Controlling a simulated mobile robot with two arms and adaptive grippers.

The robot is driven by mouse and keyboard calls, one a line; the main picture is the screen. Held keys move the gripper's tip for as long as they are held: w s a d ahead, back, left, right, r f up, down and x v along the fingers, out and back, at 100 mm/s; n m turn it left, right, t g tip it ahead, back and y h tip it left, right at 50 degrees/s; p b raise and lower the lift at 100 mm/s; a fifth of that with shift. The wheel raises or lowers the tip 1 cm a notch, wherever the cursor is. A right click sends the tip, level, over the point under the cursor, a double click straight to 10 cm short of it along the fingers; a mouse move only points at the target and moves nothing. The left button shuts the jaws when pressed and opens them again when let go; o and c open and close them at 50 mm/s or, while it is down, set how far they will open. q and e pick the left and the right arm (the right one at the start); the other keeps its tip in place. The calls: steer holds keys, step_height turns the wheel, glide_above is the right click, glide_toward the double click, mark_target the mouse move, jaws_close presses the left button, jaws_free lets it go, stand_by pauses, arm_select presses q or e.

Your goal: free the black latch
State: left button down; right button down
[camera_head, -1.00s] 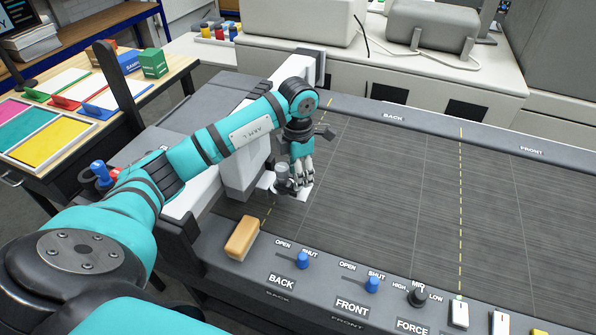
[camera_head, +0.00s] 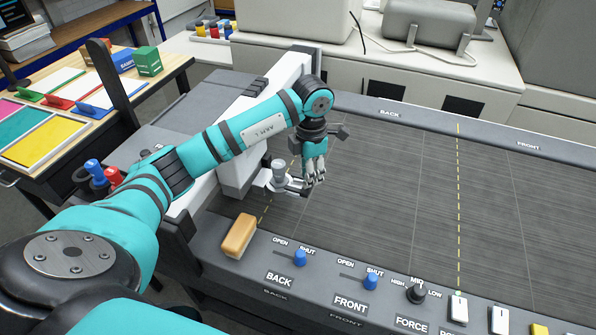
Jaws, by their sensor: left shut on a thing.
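My left gripper (camera_head: 310,180) reaches in from the left with its fingers pointing down. It is shut on a small part beside the grey round knob (camera_head: 279,170) on the white carriage (camera_head: 238,150) of the cutting table. The fingers hide most of that part, so I cannot tell whether it is the black latch. I cannot pick out the black latch anywhere else. A short grey piece (camera_head: 293,188) runs from the knob's foot towards the fingers. My right gripper is not in view.
The dark table bed (camera_head: 390,180) to the right is clear. A tan block (camera_head: 240,236) lies on the front rail, near blue BACK (camera_head: 300,258) and FRONT (camera_head: 370,281) switches and a black FORCE knob (camera_head: 416,293). A side table (camera_head: 150,80) holds coloured sheets.

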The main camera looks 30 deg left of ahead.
arm_select(q)
steer(key=c, duration=1.5)
jaws_free()
steer(key=shift+d, duration=0.15)
steer(key=o, duration=0.4)
steer(key=shift+w+d, duration=0.1)
steer(key=shift+d, duration=0.1)
steer(key=shift+a, duration=0.1)
steer(key=shift+r, duration=0.25)
step_height(320, 180, up, 12)
steer(key=shift+f, duration=0.2)
